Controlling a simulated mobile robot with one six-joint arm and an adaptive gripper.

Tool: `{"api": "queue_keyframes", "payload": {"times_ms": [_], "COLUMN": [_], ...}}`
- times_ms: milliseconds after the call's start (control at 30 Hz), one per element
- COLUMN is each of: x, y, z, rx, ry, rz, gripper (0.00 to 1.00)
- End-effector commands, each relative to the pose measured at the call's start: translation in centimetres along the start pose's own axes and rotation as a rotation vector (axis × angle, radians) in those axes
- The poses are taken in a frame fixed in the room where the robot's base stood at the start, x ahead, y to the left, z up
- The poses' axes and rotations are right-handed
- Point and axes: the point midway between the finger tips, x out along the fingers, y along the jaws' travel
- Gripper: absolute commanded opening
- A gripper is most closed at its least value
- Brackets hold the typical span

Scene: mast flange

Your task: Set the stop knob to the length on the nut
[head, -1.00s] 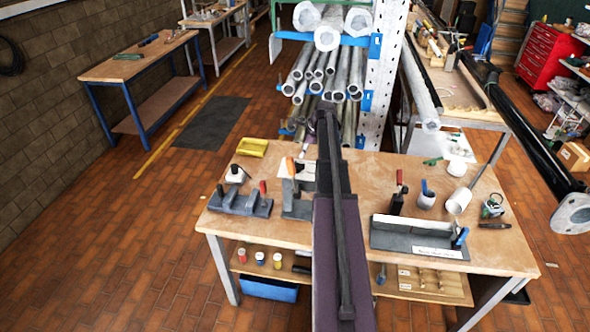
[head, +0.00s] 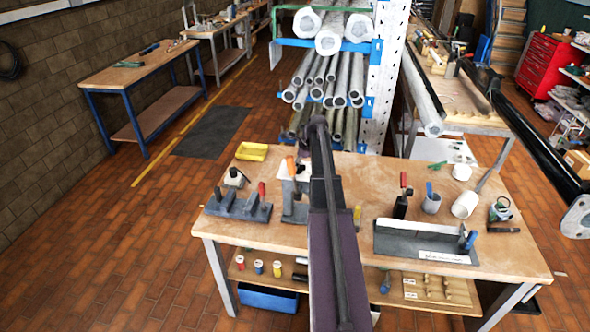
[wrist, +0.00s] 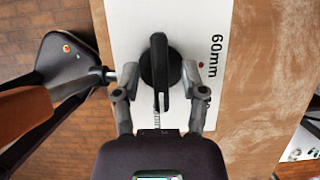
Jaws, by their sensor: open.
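In the wrist view a black round knob (wrist: 160,66) with a raised bar sits on a white plate (wrist: 125,20). The plate bears the printed mark "60mm" and a small red dot (wrist: 201,65) to the right of the knob; other print is partly hidden by a finger. My gripper (wrist: 160,75) is open, with one finger on each side of the knob; I cannot tell whether either finger touches it. In the head view my arm hides the gripper and most of the plate. I cannot make out a nut with a length on it.
A rack of pipes (head: 325,85) stands behind. Open floor lies to the left.

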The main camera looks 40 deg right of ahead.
Motion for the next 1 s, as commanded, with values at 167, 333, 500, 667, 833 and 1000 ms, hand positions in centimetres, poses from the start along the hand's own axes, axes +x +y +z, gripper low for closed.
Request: {"api": "queue_keyframes", "payload": {"times_ms": [167,333,500,667,833,1000], "x": [0.4,0.3,0.3,0.3,0.5,0.4], "y": [0.0,0.0,0.0,0.0,0.7,0.2], "z": [0.0,0.0,-0.1,-0.1,0.3,-0.1], "rx": [0.000,0.001,0.001,0.001,0.000,-0.008], "ry": [0.000,0.000,0.000,0.000,0.001,-0.001], "rz": [0.000,0.000,0.000,0.000,0.002,0.008], "gripper": [0.54,0.54,0.39,0.00,0.00,0.00]}}
